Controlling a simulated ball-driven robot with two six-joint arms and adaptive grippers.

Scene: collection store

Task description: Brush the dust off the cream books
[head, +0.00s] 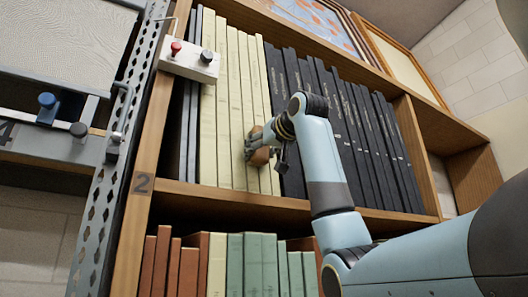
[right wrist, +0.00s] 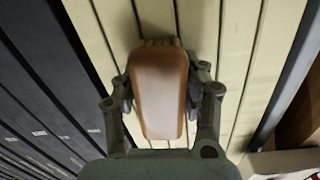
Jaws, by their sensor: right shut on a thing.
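The cream books (head: 222,110) stand upright in a row on the upper shelf in the head view. Their spines also show in the right wrist view (right wrist: 225,40). My right gripper (head: 257,147) is in front of the lower part of the cream spines. In the right wrist view the right gripper (right wrist: 160,95) is shut on a brown-handled brush (right wrist: 158,90), one finger on each side. The brush's pale bristles (right wrist: 158,43) point at the spines; I cannot tell for certain whether they touch. Dust on the spines is too faint to make out. My left gripper is not in view.
Dark books (head: 345,120) fill the shelf to the right of the cream ones. A white box (head: 188,62) with a red and a black knob is at the upper left. A perforated metal upright (head: 100,200) stands at left. Green and brown books (head: 253,262) fill the shelf below.

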